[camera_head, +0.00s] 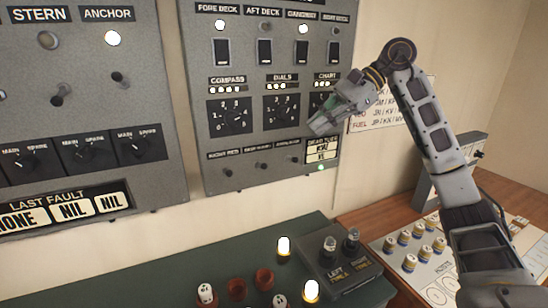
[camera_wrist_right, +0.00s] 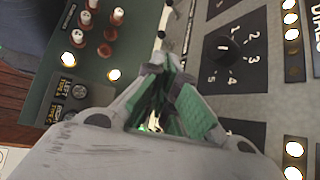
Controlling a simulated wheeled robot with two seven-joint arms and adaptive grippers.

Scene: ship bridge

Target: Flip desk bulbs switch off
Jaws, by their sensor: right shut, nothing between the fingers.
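The grey wall panel (camera_head: 190,100) carries a lower row of small dark toggles, including the left one (camera_head: 227,173), the middle one (camera_head: 263,166) and the right one (camera_head: 294,160). Their labels are too small to read, so I cannot tell which is the desk bulbs switch. My right gripper (camera_head: 318,124) is shut and empty in front of the panel's lower right, hiding part of the chart dial. In the wrist view the gripper (camera_wrist_right: 158,95) points along the panel, with a numbered dial (camera_wrist_right: 223,48) on its right. My left gripper is out of view.
Below, the green desk (camera_head: 160,268) holds a lit bulb (camera_head: 284,246), another lit bulb (camera_head: 311,291), red sockets (camera_head: 264,277) and a dark two-bulb box (camera_head: 340,270). A white board with bulbs (camera_head: 440,285) lies right. Another switch panel (camera_head: 85,90) is left.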

